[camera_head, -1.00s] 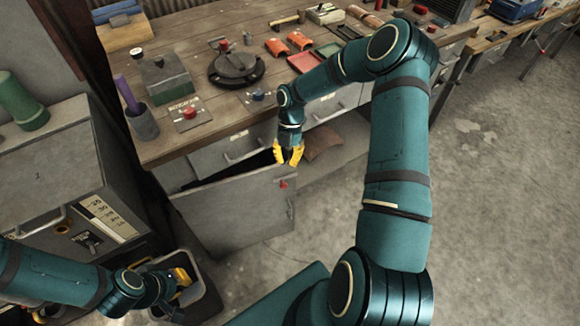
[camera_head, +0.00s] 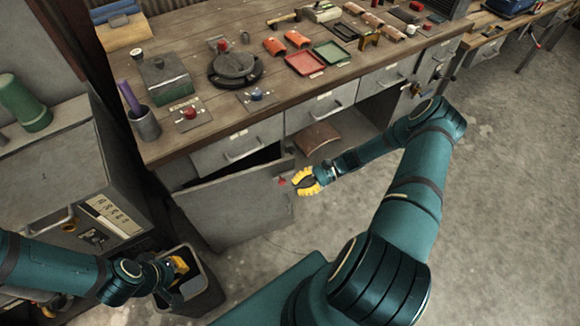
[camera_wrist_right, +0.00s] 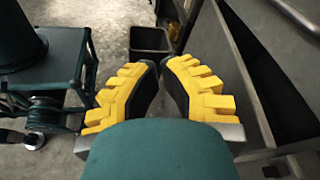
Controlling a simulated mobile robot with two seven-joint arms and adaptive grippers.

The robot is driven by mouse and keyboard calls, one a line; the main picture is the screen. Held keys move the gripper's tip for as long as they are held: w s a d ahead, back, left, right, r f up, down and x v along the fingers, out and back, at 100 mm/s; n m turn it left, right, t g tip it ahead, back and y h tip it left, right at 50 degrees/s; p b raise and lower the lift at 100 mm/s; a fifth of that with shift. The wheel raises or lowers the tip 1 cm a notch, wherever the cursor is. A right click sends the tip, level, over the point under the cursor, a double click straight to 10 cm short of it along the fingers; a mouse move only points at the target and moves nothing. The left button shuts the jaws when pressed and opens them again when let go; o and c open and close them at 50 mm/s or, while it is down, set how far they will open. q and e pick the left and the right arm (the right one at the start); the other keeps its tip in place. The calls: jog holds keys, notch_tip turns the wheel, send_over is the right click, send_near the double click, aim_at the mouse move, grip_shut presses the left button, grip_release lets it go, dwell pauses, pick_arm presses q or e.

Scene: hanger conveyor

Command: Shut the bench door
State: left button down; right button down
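The grey bench door (camera_head: 235,205) stands ajar under the left part of the workbench (camera_head: 205,150), with a dark gap behind its top edge. A small red part (camera_head: 281,181) sits near its free right edge. My right gripper (camera_head: 298,181), with yellow fingers, is just right of that edge, pointing left. In the right wrist view its fingertips (camera_wrist_right: 160,64) lie close together with nothing seen between them, and a grey panel (camera_wrist_right: 222,70), apparently the door, runs along the right. Contact with the door cannot be told. My left gripper (camera_head: 180,268) is low at the left, over a bin; its opening is unclear.
The dark bin (camera_head: 205,297) stands on the floor in front of the door; it also shows in the right wrist view (camera_wrist_right: 150,38). A grey cabinet (camera_head: 50,180) is at the left. A brown object (camera_head: 316,138) lies on the open shelf. The floor at right is clear.

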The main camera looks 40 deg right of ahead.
jog(key=s+d+f+m+t+h+p, duration=0.15)
jog(key=m+t, duration=0.25)
jog(key=m, duration=0.5)
jog(key=d+f+m+t, duration=0.1)
jog(key=d+m+t, duration=0.15)
jog(key=m, duration=0.55)
jog(key=m+t+h+p, duration=0.1)
jog(key=m+t+h, duration=0.4)
jog(key=m, duration=0.9)
send_near(280, 165)
jog(key=w+a, duration=0.2)
jog(key=a, duration=0.2)
jog(key=w, duration=0.1)
jog(key=w+d+f, duration=0.1)
jog(key=shift+w+t+y, duration=0.25)
jog(key=shift+w+y, duration=0.1)
jog(key=shift+w+d, duration=0.1)
jog(key=shift+w, duration=0.35)
